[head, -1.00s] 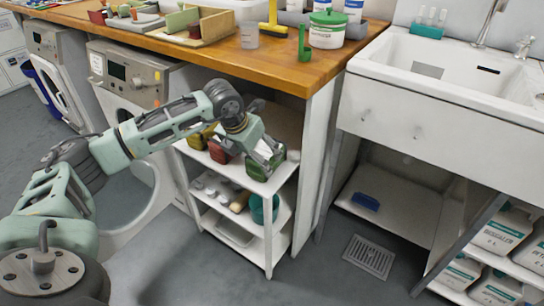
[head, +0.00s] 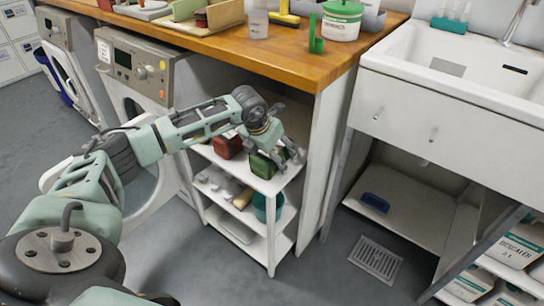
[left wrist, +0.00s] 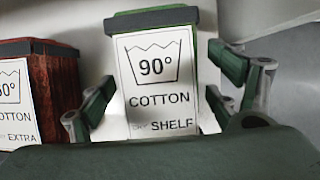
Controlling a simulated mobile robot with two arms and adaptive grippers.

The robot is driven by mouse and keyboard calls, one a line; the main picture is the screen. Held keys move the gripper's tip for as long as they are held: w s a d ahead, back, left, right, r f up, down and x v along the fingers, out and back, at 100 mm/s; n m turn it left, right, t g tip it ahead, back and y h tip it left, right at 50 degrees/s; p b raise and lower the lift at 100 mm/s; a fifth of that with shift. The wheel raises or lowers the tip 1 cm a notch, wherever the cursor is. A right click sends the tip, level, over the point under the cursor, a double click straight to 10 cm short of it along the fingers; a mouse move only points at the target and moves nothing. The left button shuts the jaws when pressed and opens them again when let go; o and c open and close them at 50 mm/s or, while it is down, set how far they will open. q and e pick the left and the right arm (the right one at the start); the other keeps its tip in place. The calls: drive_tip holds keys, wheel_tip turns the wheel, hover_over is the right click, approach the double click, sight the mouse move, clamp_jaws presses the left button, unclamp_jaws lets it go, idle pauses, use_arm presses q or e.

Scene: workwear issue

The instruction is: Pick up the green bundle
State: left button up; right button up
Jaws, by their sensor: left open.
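The green bundle (head: 262,166) sits on the top shelf of the white shelf unit under the wooden counter. In the left wrist view it (left wrist: 205,18) stands upright, with a white label reading 90° COTTON and SHELF facing the camera. My left gripper (head: 284,158) is open at the bundle and partly covers it in the head view. In the left wrist view the open fingers of the left gripper (left wrist: 160,98) show on either side of the label. I cannot tell whether they touch the bundle. My right gripper is not in view.
A red bundle (head: 228,146) stands close left of the green one; it also shows in the left wrist view (left wrist: 58,100). The counter (head: 290,72) overhangs the shelf. A white side panel (head: 322,150) stands to the right. Lower shelves hold small items and a teal container (head: 262,208).

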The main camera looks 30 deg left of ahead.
use_arm(q)
drive_tip(key=c, duration=1.5)
drive_tip(key=shift+r, duration=0.1)
drive_tip(key=shift+r, duration=0.55)
wheel_tip(320, 180, up, 3)
drive_tip(key=shift+w+f+p, duration=0.1)
drive_tip(key=shift+p, duration=0.35)
drive_tip(key=shift+s+d+r, duration=0.4)
drive_tip(key=shift+s+r, duration=0.15)
drive_tip(key=shift+s, duration=0.05)
drive_tip(key=s+d+r, duration=0.4)
drive_tip(key=s, duration=0.1)
drive_tip(key=s+d+r+p, duration=0.1)
drive_tip(key=s+d+r, duration=0.1)
drive_tip(key=s, duration=0.1)
drive_tip(key=shift+s+d, duration=0.15)
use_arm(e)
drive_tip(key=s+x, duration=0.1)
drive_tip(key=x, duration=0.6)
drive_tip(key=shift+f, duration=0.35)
